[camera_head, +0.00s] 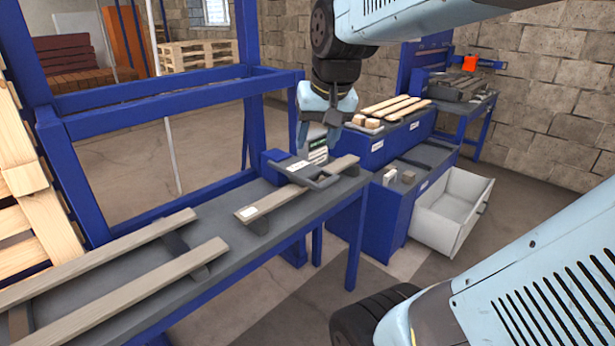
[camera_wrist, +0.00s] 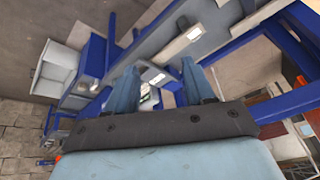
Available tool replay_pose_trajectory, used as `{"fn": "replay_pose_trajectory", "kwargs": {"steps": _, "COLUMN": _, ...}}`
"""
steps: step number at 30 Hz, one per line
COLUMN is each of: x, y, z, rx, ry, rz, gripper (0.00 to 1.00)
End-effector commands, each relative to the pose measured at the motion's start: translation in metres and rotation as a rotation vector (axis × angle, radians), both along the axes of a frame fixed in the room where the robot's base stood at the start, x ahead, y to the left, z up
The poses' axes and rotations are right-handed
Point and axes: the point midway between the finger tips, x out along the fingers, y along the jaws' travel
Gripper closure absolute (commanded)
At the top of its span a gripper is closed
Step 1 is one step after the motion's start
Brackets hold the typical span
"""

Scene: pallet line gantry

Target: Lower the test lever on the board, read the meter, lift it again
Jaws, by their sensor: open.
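My gripper (camera_head: 319,138) hangs above the far end of the blue work table, fingers pointing down. It is open, with nothing seen between its fingers. Below it a wooden board (camera_head: 341,167) lies on the table. A grey frame-like part (camera_head: 318,181) sits across the board, next to a small blue block (camera_head: 274,160); I cannot tell whether this part is the test lever. A small dark box with a pale, greenish face (camera_head: 318,150) stands just behind, possibly the meter; its reading is too small to make out. In the wrist view both fingers of my gripper (camera_wrist: 158,85) are apart.
Two long planks (camera_head: 130,279) lie on the near part of the table (camera_head: 262,258). Blue frame posts (camera_head: 70,185) rise at left. Blue cabinets (camera_head: 372,215) stand to the right, with an open white drawer (camera_head: 452,212) sticking out over the floor.

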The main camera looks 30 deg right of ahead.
Motion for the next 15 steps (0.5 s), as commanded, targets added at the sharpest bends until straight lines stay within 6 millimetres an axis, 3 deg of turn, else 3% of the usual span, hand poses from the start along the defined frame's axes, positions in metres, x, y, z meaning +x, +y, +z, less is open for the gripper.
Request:
{"fn": "replay_pose_trajectory", "kwargs": {"steps": 7, "x": 0.069, "y": -0.031, "z": -0.006, "rx": 0.075, "ry": 0.091, "rz": -0.207, "gripper": 0.47}}
{"fn": "replay_pose_trajectory", "kwargs": {"steps": 15, "x": 0.140, "y": -0.073, "z": -0.032, "rx": 0.136, "ry": 0.183, "rz": -0.439, "gripper": 0.47}}
